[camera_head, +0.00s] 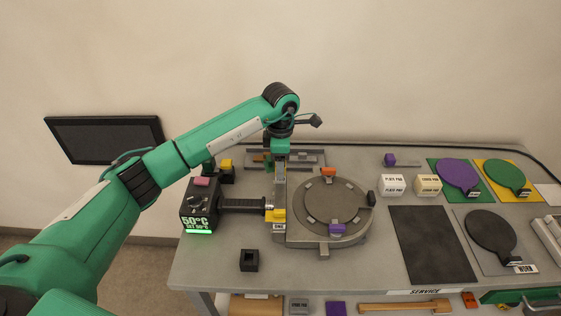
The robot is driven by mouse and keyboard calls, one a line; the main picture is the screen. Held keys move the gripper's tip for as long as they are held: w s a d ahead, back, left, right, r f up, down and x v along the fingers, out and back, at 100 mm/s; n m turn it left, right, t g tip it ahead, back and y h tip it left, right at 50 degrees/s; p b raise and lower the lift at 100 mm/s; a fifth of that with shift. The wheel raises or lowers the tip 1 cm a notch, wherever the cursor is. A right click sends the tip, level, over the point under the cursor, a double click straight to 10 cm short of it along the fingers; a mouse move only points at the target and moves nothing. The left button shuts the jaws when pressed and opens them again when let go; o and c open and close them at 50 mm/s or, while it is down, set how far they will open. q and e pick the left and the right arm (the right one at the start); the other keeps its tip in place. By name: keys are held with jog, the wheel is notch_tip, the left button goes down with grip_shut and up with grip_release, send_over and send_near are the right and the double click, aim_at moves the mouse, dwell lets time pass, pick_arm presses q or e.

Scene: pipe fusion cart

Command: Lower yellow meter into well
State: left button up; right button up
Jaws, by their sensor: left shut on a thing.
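The yellow meter (276,215) is a small yellow block just left of the round grey fixture. My left gripper (279,207) reaches down from above and is shut on it. A white label with dark lettering shows just below the yellow block. An open black square well (249,260) stands on the cart top, below and to the left of the yellow meter, apart from it. Another black holder (227,174) with a yellow piece in it stands at the back left. My right gripper is not in view.
The black heater unit (198,212) reads 50°C, its handle pointing at the meter. The round grey fixture (331,205) carries orange, purple and black blocks. A dark mat (432,245), white boxes (392,184) and coloured discs lie right. Cart top around the well is clear.

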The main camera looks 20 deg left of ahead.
pick_arm(q)
jog(key=shift+f, duration=0.15)
jog(key=o, duration=1.1)
jog(key=shift+c, duration=0.2)
